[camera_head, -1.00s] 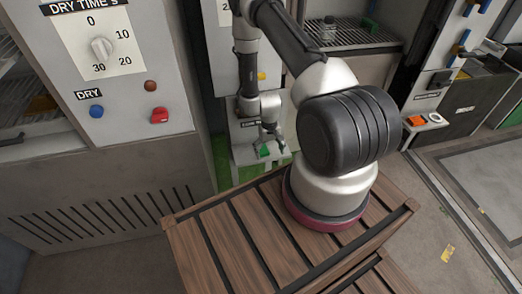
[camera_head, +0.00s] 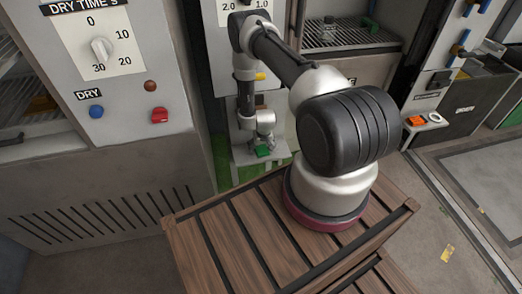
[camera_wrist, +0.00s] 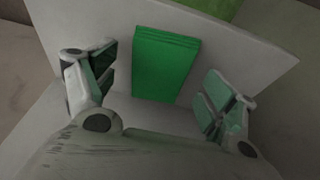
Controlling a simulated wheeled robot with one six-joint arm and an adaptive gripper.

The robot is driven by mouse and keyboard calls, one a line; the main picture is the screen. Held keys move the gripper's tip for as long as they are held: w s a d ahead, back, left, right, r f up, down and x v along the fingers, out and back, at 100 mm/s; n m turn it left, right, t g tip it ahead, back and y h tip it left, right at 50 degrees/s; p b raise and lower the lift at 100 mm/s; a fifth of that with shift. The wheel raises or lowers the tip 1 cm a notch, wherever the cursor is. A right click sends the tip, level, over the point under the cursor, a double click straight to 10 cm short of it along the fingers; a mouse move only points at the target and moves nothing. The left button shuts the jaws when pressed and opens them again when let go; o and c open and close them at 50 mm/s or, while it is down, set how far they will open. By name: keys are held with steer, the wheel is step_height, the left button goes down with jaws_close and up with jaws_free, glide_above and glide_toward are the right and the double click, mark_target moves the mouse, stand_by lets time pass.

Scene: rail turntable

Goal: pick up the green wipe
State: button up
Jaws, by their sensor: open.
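The green wipe (camera_wrist: 166,65) is a flat, folded green rectangle on a pale shelf (camera_wrist: 262,48) in the wrist view. My gripper (camera_wrist: 158,85) is open, with one finger on each side of the wipe and visible gaps to both. The wipe lies between and slightly beyond the fingertips, nearer the left finger. In the head view the wipe (camera_head: 263,151) shows as a small green patch at my gripper (camera_head: 258,143), partly hidden by it. I cannot tell the exact height of the fingers above the shelf.
A panel with a dial and red button (camera_head: 160,116) stands at the left. My arm reaches over a slatted wooden platform (camera_head: 240,235). A wire rack (camera_head: 345,38) is behind, and a small ledge with an orange item (camera_head: 416,121) is at the right.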

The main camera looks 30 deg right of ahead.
mark_target(263, 150)
steer(key=c, duration=1)
steer(key=shift+s+r, duration=0.2)
steer(key=shift+r, duration=0.3)
steer(key=v, duration=0.4)
steer(key=w+v, duration=0.1)
steer(key=v, duration=0.1)
steer(key=shift+d+r, duration=0.2)
steer(key=shift+d, duration=0.1)
steer(key=s+d, duration=0.1)
steer(key=s, duration=0.5)
steer(key=s+d, duration=0.1)
steer(key=s, duration=0.5)
steer(key=s+d, duration=0.2)
steer(key=s, duration=0.4)
steer(key=shift+s, duration=0.3)
steer(key=shift+o, duration=0.2)
